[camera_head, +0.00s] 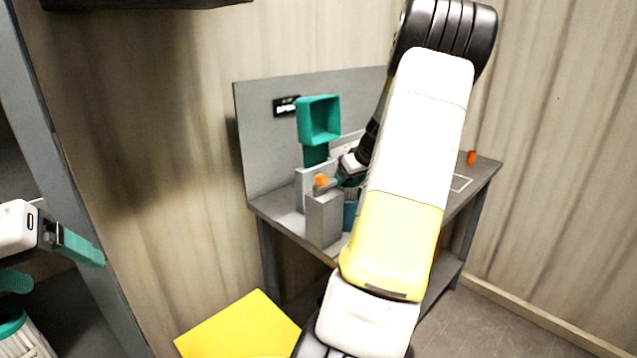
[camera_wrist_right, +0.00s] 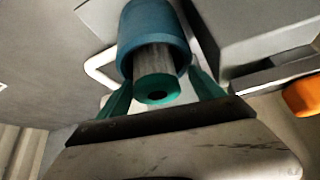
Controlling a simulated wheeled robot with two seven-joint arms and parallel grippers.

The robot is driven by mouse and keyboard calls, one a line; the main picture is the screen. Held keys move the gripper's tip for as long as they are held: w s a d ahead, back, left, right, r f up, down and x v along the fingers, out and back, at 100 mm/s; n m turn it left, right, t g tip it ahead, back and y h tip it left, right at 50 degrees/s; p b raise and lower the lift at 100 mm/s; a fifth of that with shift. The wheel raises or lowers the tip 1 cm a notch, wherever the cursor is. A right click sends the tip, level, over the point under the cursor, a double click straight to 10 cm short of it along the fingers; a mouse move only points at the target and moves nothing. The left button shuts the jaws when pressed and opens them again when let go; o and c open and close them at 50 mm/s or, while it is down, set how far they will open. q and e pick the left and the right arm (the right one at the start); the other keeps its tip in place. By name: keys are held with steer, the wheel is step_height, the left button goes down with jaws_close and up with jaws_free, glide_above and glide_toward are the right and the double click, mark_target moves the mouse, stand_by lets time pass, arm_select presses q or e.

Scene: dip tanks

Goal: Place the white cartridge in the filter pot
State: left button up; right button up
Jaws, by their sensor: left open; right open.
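A white pleated cartridge (camera_head: 32,343) with a teal cap (camera_head: 10,322) shows at the lower left of the head view, cut off by the frame edge. My left gripper (camera_head: 48,262) is open just above it, its teal fingers spread. The blue filter pot (camera_head: 350,216) stands on the bench and also shows in the wrist view (camera_wrist_right: 152,22). A greyish pleated cartridge (camera_wrist_right: 155,60) with a green holed end cap (camera_wrist_right: 157,88) sits in the pot's mouth, its end sticking out. My right gripper (camera_wrist_right: 162,98) is open, its green fingers on either side of that cartridge.
A teal open box (camera_head: 319,120) is at the back panel. A small orange item (camera_head: 472,157) is at the bench's right. A yellow surface (camera_head: 235,328) lies low in front.

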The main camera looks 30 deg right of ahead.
steer(key=a+v, duration=0.1)
steer(key=v, duration=1.1)
steer(key=s+a+r, duration=0.2)
steer(key=a+r, duration=0.1)
steer(key=a, duration=0.6)
steer(key=s+a+r, duration=0.1)
steer(key=a+r, duration=0.2)
steer(key=a, duration=0.6)
steer(key=s+a+f+y, duration=0.1)
steer(key=s+a+f, duration=0.1)
steer(key=s+a, duration=1.3)
steer(key=shift+a+y, duration=0.25)
steer(key=shift+y, duration=0.05)
steer(key=shift+c, duration=0.5)
